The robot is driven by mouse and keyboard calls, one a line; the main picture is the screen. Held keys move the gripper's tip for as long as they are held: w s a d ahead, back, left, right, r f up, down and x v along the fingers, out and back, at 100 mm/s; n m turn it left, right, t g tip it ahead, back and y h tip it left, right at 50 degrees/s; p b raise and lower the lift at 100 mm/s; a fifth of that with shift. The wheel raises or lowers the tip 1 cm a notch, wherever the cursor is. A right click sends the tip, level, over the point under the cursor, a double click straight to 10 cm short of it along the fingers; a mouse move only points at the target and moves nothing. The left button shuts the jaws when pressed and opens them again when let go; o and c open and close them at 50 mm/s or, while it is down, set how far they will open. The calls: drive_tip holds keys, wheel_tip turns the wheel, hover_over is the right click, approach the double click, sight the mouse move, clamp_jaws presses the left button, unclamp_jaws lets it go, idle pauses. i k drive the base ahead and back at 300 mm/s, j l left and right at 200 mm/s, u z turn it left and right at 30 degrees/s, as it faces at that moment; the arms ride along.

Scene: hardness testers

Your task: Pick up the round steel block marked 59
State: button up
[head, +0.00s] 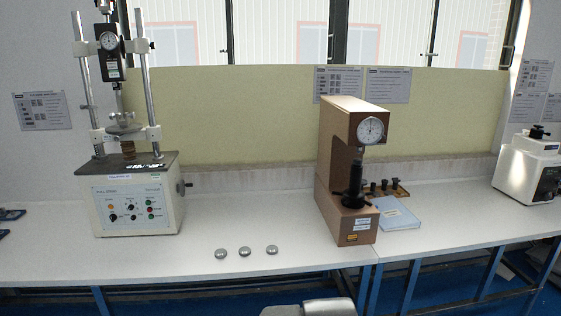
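Three small round steel blocks lie in a loose row near the front edge of the white bench: a left one (220,253), a middle one (244,250) and a right one (271,249). They are apart from each other and look alike. Any numbers on them are too small to read, so I cannot tell which is marked 59. A pale grey part of my own body shows at the bottom edge, below the bench front. My gripper's fingers are not in view.
A tall tester with a control panel (130,207) stands left of the blocks. A white machine (527,170) is far right. The bench (270,220) around the blocks is clear.

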sight(272, 250)
drive_tip(key=i+j, duration=0.2)
drive_tip(key=i, duration=0.35)
drive_tip(key=i+j+u, duration=0.1)
drive_tip(key=i, duration=0.45)
drive_tip(key=i+j+u, duration=0.1)
drive_tip(key=i, duration=0.45)
drive_tip(key=j, duration=0.1)
